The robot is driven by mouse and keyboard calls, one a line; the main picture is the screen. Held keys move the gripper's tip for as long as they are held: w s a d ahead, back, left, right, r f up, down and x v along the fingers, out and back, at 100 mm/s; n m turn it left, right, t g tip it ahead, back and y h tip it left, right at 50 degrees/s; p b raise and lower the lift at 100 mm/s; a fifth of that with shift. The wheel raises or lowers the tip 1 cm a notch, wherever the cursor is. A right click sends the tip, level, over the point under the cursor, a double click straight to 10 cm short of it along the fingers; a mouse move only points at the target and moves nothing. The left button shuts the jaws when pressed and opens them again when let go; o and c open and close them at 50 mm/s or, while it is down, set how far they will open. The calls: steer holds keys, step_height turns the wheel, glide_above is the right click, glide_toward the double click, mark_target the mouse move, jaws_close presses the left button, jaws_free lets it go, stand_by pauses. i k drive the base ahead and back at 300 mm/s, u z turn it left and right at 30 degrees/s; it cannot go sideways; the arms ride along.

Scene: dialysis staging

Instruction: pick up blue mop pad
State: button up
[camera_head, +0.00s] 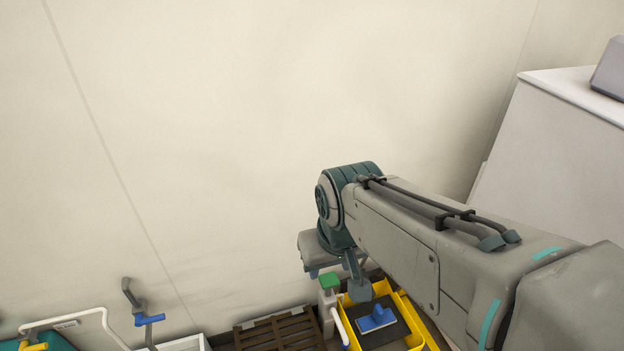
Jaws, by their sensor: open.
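The blue mop pad (376,319) lies low in the picture, on a dark surface inside a yellow bin (408,318). Its blue top shows with a paler edge. My gripper (342,280) hangs from my wrist just above and to the left of the pad in the picture. It is open, and nothing shows between its fingers. It appears apart from the pad, but I cannot tell the height gap. My forearm hides the area right of the bin.
A white bottle with a green cap (330,284) stands left of the bin, close to my gripper. A brown slatted crate (280,332) is farther left. A grey lever with a blue handle (148,320) stands near the wall (200,130). A white cabinet (560,140) is at right.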

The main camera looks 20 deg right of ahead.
mark_target(380, 318)
steer(key=u, duration=1.2)
steer(key=k, duration=1.45)
steer(key=z, duration=1.7)
steer(key=i, duration=1)
steer(key=u, duration=0.05)
